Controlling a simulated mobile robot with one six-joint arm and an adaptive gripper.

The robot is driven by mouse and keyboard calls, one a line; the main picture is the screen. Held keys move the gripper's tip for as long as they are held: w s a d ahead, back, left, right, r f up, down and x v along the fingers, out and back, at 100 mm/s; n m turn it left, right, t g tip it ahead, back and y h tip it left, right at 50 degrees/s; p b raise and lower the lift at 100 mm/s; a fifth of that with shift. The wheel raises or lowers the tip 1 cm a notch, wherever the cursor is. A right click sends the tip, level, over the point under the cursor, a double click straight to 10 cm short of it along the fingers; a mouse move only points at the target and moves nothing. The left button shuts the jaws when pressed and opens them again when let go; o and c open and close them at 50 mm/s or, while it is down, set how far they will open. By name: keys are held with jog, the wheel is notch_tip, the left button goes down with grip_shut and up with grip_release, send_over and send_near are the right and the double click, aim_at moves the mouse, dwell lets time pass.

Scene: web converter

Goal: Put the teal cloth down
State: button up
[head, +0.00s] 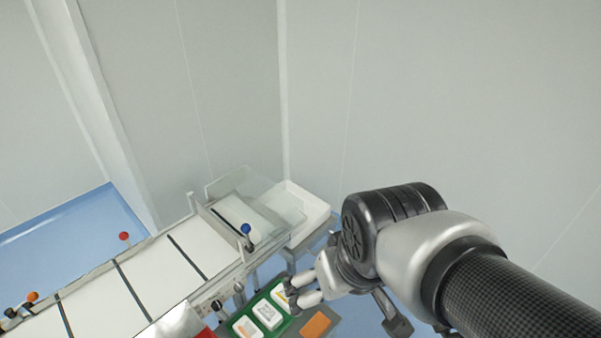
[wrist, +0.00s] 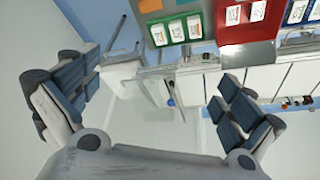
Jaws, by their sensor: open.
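No teal cloth can be made out in the head view or the wrist view. My gripper (head: 303,291) hangs at the lower middle of the head view, beside the green tray (head: 259,305). In the wrist view my gripper (wrist: 160,78) is open, with its two padded fingers wide apart at left and right. Nothing shows between the fingers except the scene beyond.
The white conveyor bed (head: 150,280) with dark strips runs along the left. A clear guard (head: 235,188) and a white bin (head: 312,212) stand at its far end. The red tray (wrist: 247,45) lies beside the green tray. A wall closes the back.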

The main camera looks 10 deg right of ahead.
jog(key=shift+m+t, duration=0.3)
jog(key=shift+m, duration=0.2)
jog(key=s, duration=0.1)
jog(key=s+d+r, duration=0.1)
jog(key=s, duration=0.1)
jog(key=s+r, duration=0.1)
jog(key=s, duration=0.1)
jog(key=shift+d, duration=0.2)
jog(key=shift+w, duration=0.1)
